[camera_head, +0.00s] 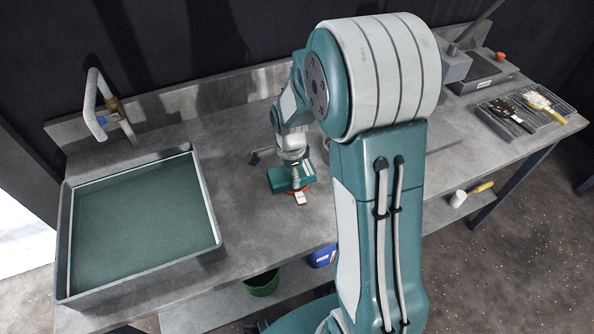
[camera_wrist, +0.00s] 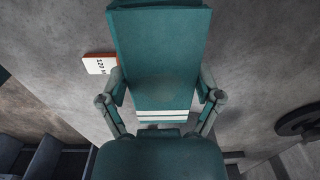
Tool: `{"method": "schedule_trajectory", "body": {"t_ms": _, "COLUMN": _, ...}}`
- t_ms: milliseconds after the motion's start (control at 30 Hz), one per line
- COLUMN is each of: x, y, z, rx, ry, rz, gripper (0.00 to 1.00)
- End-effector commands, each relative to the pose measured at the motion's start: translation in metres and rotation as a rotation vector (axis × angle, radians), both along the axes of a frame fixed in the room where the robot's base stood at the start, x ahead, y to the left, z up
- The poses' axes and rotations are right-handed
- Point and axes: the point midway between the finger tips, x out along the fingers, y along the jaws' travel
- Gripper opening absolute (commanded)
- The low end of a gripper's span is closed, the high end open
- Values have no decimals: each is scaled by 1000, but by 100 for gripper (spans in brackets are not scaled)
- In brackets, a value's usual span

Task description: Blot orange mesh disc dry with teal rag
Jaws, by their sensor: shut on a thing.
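My gripper (camera_head: 296,177) is low over the grey counter, shut on the teal rag (camera_head: 281,181). In the wrist view the rag (camera_wrist: 160,40) is a folded teal block with white stripes, held between the two fingers of my gripper (camera_wrist: 161,88). The orange mesh disc (camera_head: 306,189) shows only as a thin orange edge under and beside the rag in the head view. Its white tag (camera_head: 300,198) sticks out; in the wrist view the tag (camera_wrist: 99,65) reads "120 M". The rag covers most of the disc, and I cannot tell whether they touch.
A sink (camera_head: 213,215) with a tap (camera_head: 97,118) is at the left. A dark tool (camera_head: 264,154) lies just behind the rag. A rack (camera_head: 562,112) with brushes is at the far right. A green bucket (camera_head: 262,285) stands below. The counter between sink and rag is clear.

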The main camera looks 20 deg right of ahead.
Motion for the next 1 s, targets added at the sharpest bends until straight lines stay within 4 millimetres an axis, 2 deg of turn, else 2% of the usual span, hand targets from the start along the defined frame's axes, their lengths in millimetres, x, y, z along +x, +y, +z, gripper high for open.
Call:
{"method": "schedule_trajectory", "body": {"t_ms": 467, "x": -3, "y": 4, "z": -3, "rx": 1, "ry": 10, "rz": 0, "gripper": 38}}
{"method": "schedule_trajectory", "body": {"t_ms": 1000, "x": -1, "y": 3, "z": 43, "rx": 0, "ry": 2, "rz": 0, "gripper": 37}}
